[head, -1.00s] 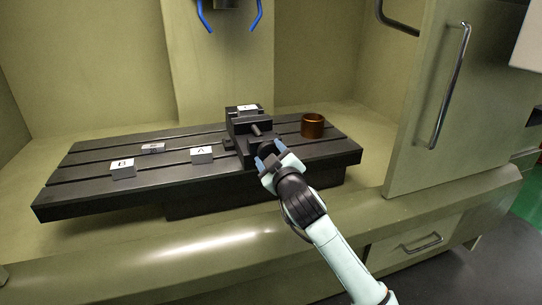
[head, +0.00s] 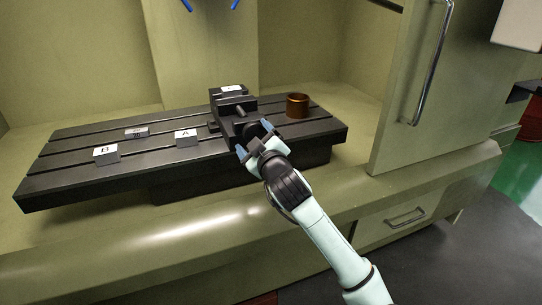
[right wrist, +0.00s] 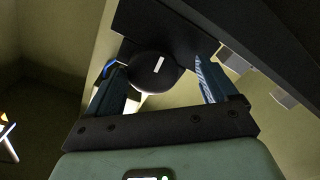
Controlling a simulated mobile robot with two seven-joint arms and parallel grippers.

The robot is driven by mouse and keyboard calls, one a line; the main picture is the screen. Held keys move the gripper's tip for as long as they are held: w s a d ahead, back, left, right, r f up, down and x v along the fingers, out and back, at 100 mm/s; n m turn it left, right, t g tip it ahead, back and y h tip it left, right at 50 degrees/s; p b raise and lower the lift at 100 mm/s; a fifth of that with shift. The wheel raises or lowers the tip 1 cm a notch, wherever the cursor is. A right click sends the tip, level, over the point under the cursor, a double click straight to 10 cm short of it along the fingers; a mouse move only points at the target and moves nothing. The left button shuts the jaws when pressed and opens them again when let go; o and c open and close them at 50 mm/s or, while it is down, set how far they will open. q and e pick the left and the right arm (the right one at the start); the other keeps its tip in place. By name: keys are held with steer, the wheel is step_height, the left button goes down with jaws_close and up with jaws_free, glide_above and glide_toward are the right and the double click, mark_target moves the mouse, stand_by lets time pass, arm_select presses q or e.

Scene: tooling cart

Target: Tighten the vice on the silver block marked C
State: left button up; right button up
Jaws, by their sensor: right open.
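The dark vice (head: 226,105) stands on the slotted table, with a labelled block (head: 231,90) at its far end; the label is too small to read. My right gripper (head: 254,139) is at the vice's near end, open. In the right wrist view, a round black knob (right wrist: 155,72) with a white mark sits between the two blue fingers of the right gripper (right wrist: 160,80). I see gaps on both sides of it, and cannot tell whether a finger touches it. My left gripper is not in view.
On the slotted table (head: 70,180), block A (head: 186,137), block B (head: 106,154) and another labelled block (head: 137,132) lie left of the vice. A copper-coloured cylinder (head: 297,106) stands to its right. The machine door (head: 405,90) is at the right.

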steer(key=shift+s+d, duration=0.1)
steer(key=shift+s, duration=0.3)
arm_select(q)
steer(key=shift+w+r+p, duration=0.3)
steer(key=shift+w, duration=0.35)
arm_select(e)
steer(key=v, duration=1.2)
steer(key=shift+d, duration=0.25)
steer(key=shift+w, duration=0.1)
